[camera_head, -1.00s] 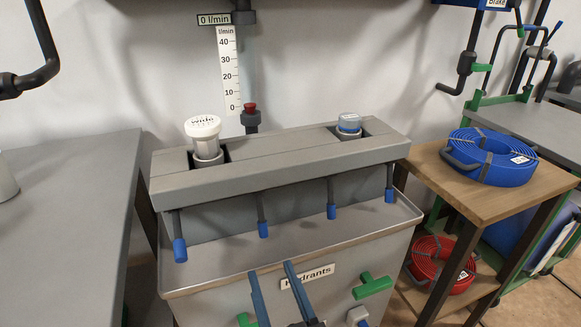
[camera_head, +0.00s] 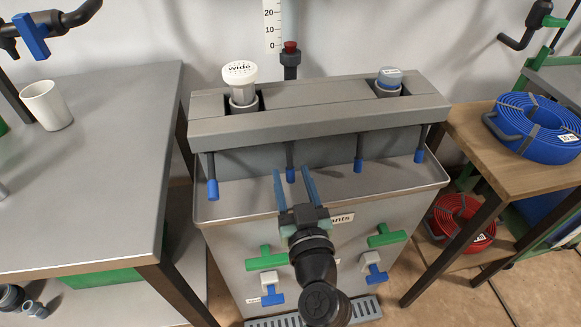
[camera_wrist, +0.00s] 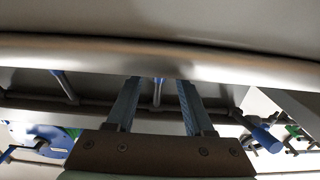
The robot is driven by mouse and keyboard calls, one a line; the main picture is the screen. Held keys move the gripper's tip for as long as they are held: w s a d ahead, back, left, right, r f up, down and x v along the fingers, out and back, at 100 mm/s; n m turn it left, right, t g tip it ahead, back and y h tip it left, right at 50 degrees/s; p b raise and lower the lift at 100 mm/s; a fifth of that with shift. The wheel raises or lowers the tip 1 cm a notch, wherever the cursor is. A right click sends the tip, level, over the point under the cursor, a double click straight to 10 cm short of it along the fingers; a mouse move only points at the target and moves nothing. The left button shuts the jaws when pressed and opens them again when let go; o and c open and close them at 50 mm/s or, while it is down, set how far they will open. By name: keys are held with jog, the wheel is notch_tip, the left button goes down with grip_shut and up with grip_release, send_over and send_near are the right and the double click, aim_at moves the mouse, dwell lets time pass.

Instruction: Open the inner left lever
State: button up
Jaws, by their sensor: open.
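Several dark levers with blue tips hang in a row below the grey beam. The inner left lever (camera_head: 290,174) is second from the left and hangs down. My gripper (camera_head: 293,171) is open and empty, its two blue-grey fingers pointing at this lever. In the head view the lever's tip appears between the fingertips. In the wrist view the lever (camera_wrist: 157,92) also shows between the two open fingers (camera_wrist: 158,83), with a gap on each side. Whether the fingertips reach past it in depth I cannot tell.
The outer left lever (camera_head: 212,190) and inner right lever (camera_head: 358,166) hang on either side. The metal basin's rim (camera_head: 240,216) runs below the fingers. Green handles (camera_head: 265,258) and blue taps stick out of its front. A grey table (camera_head: 90,190) stands left, a wooden one right.

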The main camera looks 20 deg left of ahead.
jog(key=shift+x, duration=1.1)
grip_shut()
dwell(0.7)
